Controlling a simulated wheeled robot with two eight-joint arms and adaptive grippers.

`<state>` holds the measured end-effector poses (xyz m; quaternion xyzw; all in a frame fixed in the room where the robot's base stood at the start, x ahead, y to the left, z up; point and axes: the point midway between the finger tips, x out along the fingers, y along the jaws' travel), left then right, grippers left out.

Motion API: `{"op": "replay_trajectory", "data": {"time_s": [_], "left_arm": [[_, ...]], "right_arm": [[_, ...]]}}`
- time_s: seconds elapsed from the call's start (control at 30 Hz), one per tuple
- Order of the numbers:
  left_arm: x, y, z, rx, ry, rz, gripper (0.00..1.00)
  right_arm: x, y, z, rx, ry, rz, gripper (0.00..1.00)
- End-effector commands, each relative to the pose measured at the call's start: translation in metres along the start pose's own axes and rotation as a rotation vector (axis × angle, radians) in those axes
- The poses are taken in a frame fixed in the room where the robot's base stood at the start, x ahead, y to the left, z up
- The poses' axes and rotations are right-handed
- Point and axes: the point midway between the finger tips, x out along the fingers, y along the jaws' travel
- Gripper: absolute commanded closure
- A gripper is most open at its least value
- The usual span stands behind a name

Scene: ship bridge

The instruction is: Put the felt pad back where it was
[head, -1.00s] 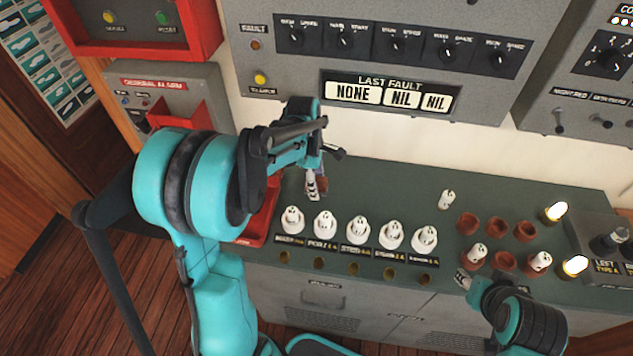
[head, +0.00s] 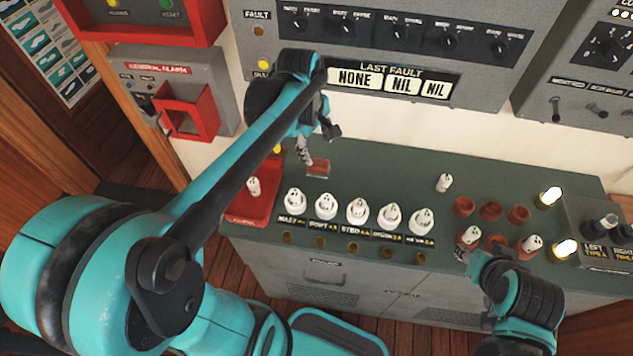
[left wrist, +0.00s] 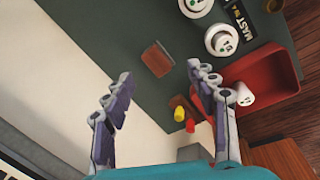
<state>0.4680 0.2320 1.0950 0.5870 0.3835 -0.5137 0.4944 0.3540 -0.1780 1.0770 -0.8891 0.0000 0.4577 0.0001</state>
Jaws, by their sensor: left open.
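A small reddish-brown block, which looks like the felt pad (head: 318,168), lies flat on the green console top behind the row of white knobs. It also shows in the left wrist view (left wrist: 157,59), beyond and between my fingertips, touched by neither. My left gripper (head: 314,148) is open and empty, just above and behind the pad; its spread fingers show in the left wrist view (left wrist: 160,78). My right gripper (head: 466,256) is at the console's front edge near the brown sockets; its fingers are too small and partly hidden to judge.
A red tray (head: 247,216) holding a white piece (head: 253,187) stands at the console's left end. Yellow (left wrist: 180,114) and red pieces stand beside it. Labelled white knobs (head: 357,212) line the front. Brown sockets (head: 490,212) and lit lamps (head: 550,196) are at right.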

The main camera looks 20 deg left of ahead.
Motion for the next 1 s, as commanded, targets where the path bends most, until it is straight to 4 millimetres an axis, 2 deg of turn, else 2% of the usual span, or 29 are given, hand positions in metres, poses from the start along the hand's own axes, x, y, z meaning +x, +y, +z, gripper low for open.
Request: {"op": "replay_trajectory", "data": {"time_s": [0.03,0.23,0.4,0.5,0.7,1.0], "left_arm": [[-0.005,-0.012,0.011,0.112,0.020,0.032,0.42],[-0.013,-0.048,0.042,0.588,0.133,0.146,0.42],[-0.010,-0.077,0.063,0.969,0.257,0.212,0.42],[-0.005,-0.089,0.070,1.141,0.324,0.234,0.42],[0.001,-0.101,0.077,1.323,0.403,0.249,0.42],[0.001,-0.101,0.078,1.343,0.412,0.250,0.42]], "right_arm": [[0.000,0.000,0.000,0.000,0.000,0.000,0.60],[0.000,0.000,0.000,0.000,0.000,0.000,0.60],[0.000,0.000,0.000,0.000,0.000,0.000,0.60],[0.000,0.000,0.000,0.000,0.000,0.000,0.60],[0.000,0.000,0.000,0.000,0.000,0.000,0.60],[0.000,0.000,0.000,0.000,0.000,0.000,0.60]]}}
